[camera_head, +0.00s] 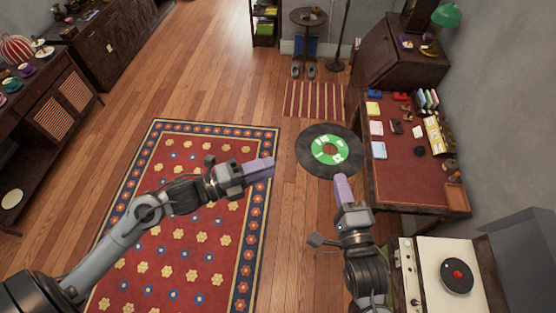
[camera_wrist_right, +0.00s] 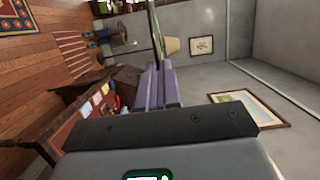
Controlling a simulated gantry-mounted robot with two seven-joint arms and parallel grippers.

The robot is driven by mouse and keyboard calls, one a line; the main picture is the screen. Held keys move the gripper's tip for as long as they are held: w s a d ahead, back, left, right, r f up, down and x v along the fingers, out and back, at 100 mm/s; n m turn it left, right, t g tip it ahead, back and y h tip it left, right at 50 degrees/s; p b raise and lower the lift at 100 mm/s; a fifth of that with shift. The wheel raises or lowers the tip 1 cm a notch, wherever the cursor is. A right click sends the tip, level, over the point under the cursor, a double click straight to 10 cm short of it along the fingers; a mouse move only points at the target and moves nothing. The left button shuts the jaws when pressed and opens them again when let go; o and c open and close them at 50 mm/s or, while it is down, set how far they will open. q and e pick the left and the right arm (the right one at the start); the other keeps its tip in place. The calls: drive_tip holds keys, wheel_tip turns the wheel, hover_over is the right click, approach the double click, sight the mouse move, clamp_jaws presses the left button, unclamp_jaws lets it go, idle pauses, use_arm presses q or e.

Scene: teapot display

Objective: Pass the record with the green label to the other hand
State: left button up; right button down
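The black record with the green label (camera_head: 312,162) is held up in front of me, right of the rug. It shows edge-on in the right wrist view (camera_wrist_right: 157,36), as a thin dark strip at the fingertips. My right gripper (camera_head: 342,186) is shut on the record's near edge with its purple fingers, which also show in the right wrist view (camera_wrist_right: 161,85). My left gripper (camera_head: 262,168) is left of the record, apart from it, with its purple fingers pointing right. Its fingers overlap in view, so I cannot tell their gap.
A red-topped desk (camera_head: 400,168) with books and small items stands right of the record. A record player (camera_head: 435,268) is at the lower right. A patterned red rug (camera_head: 185,235) lies under my left arm. Wooden cabinets (camera_head: 60,100) line the left. Open floor lies between.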

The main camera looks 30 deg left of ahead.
sight(308, 151)
use_arm(q)
drive_tip(key=x, duration=1.2)
drive_tip(key=shift+r, duration=0.1)
drive_tip(key=shift+s, duration=0.1)
clamp_jaws()
use_arm(e)
drive_tip(key=c, duration=1.3)
unclamp_jaws()
drive_tip(key=shift+o, duration=0.2)
drive_tip(key=shift+d, duration=0.1)
